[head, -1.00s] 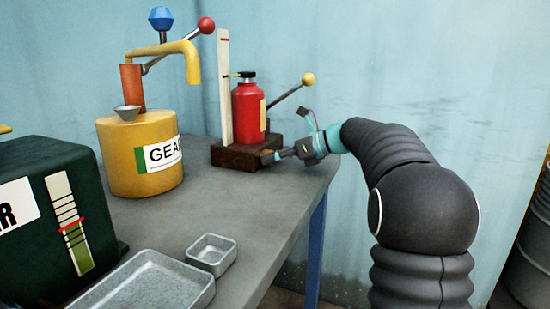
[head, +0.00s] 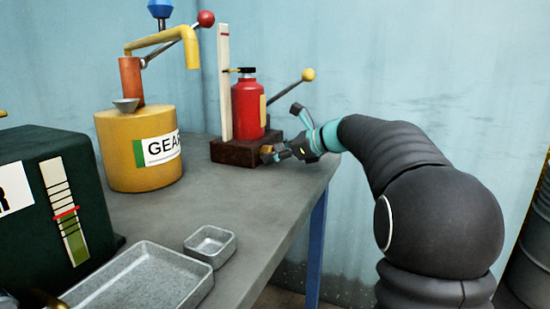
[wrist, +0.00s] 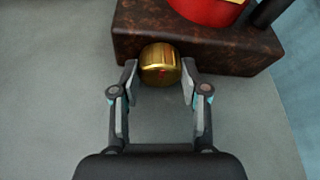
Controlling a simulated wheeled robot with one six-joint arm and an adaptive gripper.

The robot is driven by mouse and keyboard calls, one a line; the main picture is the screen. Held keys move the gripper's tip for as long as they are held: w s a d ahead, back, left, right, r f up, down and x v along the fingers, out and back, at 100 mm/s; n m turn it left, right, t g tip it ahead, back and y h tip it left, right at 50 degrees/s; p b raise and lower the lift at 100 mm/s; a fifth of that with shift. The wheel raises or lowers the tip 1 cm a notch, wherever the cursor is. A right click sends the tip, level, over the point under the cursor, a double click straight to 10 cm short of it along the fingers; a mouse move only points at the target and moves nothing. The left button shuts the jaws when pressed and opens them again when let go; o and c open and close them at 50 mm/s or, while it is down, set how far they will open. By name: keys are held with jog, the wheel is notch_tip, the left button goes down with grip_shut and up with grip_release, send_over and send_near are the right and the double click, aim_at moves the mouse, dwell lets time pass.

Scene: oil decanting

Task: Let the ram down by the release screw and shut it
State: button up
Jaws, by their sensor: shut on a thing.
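The red bottle jack (head: 247,106) stands on a dark brown base block (head: 226,154) at the far end of the bench. A brass release screw (wrist: 160,66) sticks out of the near face of the base block (wrist: 140,30) in the wrist view. My gripper (wrist: 159,82) is shut on the screw, one finger on each side of it. In the head view my gripper (head: 268,154) reaches the front right of the base from the right. A pale upright scale (head: 225,85) with a red mark near its top stands left of the jack, with a yellow pointer (head: 232,71) beside it.
The jack's lever with a yellow knob (head: 308,75) slants up right above my gripper. A yellow gear oil drum (head: 120,165) with a pump stands left. A dark green box (head: 30,215) and two metal trays (head: 140,280) (head: 212,230) are nearer. The middle bench is clear.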

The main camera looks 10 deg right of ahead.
jog(key=o, duration=1.1)
jog(key=shift+o, duration=0.2)
jog(key=shift+d, duration=0.1)
jog(key=v, duration=1.2)
